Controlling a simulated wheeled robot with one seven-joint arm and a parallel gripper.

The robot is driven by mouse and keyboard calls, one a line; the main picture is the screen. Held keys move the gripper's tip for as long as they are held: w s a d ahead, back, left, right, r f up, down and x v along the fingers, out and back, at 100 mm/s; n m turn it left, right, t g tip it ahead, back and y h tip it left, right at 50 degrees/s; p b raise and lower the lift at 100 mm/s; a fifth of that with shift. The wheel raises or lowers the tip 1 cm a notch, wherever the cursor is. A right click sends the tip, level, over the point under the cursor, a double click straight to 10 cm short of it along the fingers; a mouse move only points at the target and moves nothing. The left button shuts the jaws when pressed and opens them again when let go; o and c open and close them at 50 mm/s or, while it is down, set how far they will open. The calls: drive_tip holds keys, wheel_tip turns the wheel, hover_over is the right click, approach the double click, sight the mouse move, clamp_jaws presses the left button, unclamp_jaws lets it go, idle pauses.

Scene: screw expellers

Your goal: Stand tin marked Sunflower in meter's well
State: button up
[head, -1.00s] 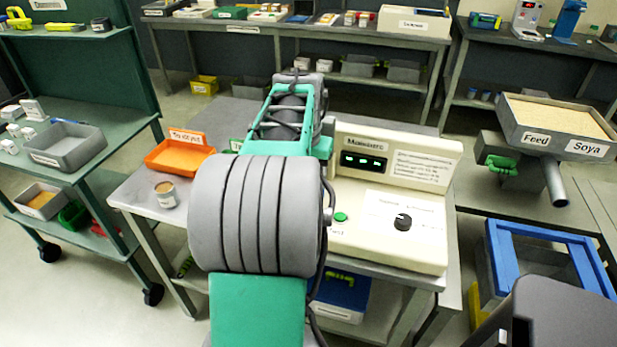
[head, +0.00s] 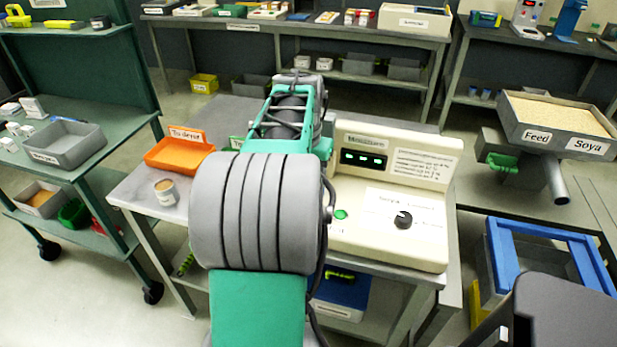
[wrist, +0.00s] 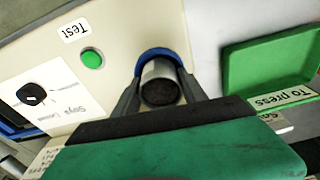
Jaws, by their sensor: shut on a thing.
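My gripper (wrist: 160,88) is shut on a grey metal tin (wrist: 161,72) with dark contents, seen from its open top in the wrist view. No lettering on the tin is readable. The blue rim of the well (wrist: 158,51) in the meter curves around the tin's far side; I cannot tell how deep the tin sits in it. The cream moisture meter (head: 391,200) stands on the bench right of my arm in the head view, with lit green digits. It also shows in the wrist view (wrist: 115,25). In the head view my arm hides gripper, well and held tin.
Another tin with brown contents (head: 166,196) stands on the bench at left, in front of an orange "To dryer" tray (head: 180,158). A green "To press" tray (wrist: 270,62) lies beside the meter in the wrist view. The meter has a green button (wrist: 92,57) and a black knob (wrist: 32,94).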

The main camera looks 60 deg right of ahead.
drive_tip(key=shift+f, duration=0.15)
drive_tip(key=o, duration=1.1)
drive_tip(key=shift+o, duration=0.2)
drive_tip(key=shift+a+r+p, duration=0.2)
drive_tip(key=shift+r+p, duration=1.1)
drive_tip(key=shift+r, duration=0.55)
drive_tip(key=shift+a+r+p, duration=0.25)
drive_tip(key=shift+r+p, duration=1)
drive_tip(key=shift+r, duration=0.55)
drive_tip(key=shift+a+r+p, duration=0.2)
drive_tip(key=shift+r+p, duration=1.1)
drive_tip(key=shift+r, duration=0.55)
